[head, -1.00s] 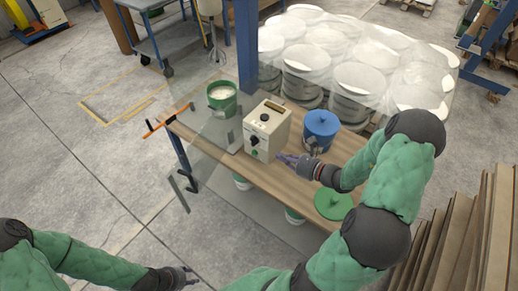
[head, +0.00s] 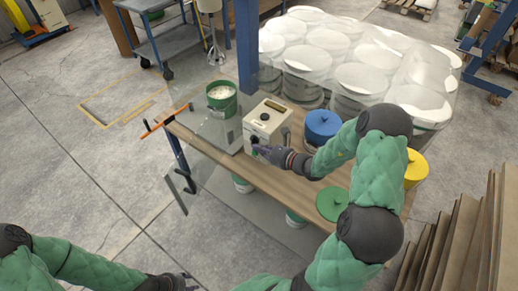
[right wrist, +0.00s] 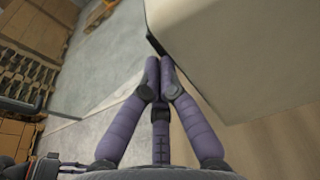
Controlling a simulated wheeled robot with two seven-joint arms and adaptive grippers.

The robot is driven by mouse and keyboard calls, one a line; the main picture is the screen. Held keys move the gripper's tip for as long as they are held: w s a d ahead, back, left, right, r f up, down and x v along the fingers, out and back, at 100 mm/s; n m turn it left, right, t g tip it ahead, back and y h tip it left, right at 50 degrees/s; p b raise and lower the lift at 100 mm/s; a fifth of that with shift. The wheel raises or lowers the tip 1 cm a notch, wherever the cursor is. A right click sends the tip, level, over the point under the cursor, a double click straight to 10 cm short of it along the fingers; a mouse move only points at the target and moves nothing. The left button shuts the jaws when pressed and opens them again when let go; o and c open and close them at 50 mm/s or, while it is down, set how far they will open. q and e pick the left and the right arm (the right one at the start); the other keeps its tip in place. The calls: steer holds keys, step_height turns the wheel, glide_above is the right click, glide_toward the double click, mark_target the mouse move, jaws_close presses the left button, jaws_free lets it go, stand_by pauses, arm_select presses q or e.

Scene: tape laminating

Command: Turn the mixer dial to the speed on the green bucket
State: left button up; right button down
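The mixer's cream control box (head: 268,118) stands on the wooden table. A dark dial (head: 254,140) shows on its front face, just above my right fingertips. The green bucket (head: 222,107) with white contents stands left of the box; no speed marking is readable on it. My right gripper (head: 259,150) is at the lower front of the box. In the right wrist view its purple fingers (right wrist: 160,65) are drawn together at the tips, beside a dark part at the box edge; I cannot tell whether they touch it. My left gripper (head: 186,282) is low, away from the table; its fingers are unclear.
A blue-lidded bucket (head: 322,125) stands right of the box, and a green lid (head: 332,203) is at the table's front right. A yellow lid (head: 415,165) is farther right. Clear panels and a blue post (head: 247,50) border the table. Wrapped white buckets stand behind.

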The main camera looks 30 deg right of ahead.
steer(key=shift+f+t+b, duration=0.2)
steer(key=shift+t+b, duration=0.1)
steer(key=shift+b, duration=0.25)
steer(key=shift+f+t+y+b, duration=0.15)
steer(key=shift+t+y+b, duration=0.15)
steer(key=shift+y+b, duration=0.15)
steer(key=shift+w+a+f+p, duration=0.1)
steer(key=shift+w+f+p, duration=0.1)
steer(key=shift+f+p, duration=0.25)
stand_by(1.8)
stand_by(1.9)
